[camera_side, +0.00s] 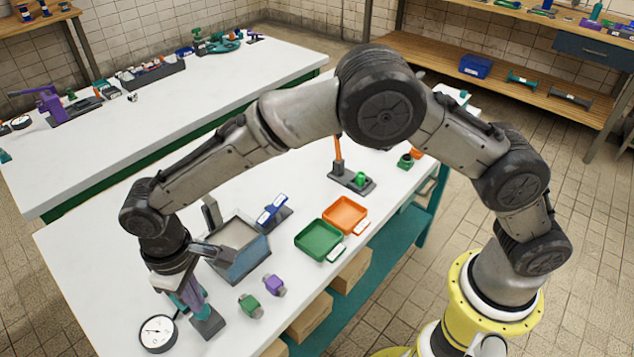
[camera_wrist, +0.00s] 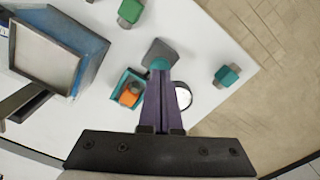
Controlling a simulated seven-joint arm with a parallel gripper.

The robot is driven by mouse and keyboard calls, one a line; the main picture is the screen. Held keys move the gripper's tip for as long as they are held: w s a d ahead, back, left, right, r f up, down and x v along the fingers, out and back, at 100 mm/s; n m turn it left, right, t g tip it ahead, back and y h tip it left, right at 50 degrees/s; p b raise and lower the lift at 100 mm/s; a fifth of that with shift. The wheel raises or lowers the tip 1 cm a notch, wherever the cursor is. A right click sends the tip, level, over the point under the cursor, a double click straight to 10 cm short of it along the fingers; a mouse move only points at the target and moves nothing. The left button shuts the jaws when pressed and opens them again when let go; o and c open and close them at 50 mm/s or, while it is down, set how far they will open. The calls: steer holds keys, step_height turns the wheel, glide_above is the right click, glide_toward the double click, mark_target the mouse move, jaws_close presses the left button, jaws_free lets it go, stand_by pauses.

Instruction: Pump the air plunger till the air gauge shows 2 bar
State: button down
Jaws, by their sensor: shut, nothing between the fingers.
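The air gauge (camera_side: 158,333) is a round white dial with a dark rim at the front left corner of the table. Its numbers are too small to read. In the wrist view the dial (camera_wrist: 185,96) is partly hidden behind my fingers. The pump has a dark block base (camera_side: 208,323) and a teal part above it. In the wrist view its base (camera_wrist: 165,48) and teal part (camera_wrist: 160,63) show just beyond my fingertips. My gripper (camera_side: 193,303) is shut and empty, pointing down at the pump. I cannot tell whether it touches the plunger.
Green (camera_side: 250,306) and purple (camera_side: 274,285) small parts lie right of the pump. A teal holder with an orange piece (camera_wrist: 130,93) sits beside my fingers. Green (camera_side: 319,240) and orange (camera_side: 345,214) trays lie farther back.

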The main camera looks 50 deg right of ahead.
steer(key=shift+f, duration=0.9)
stand_by(7.1)
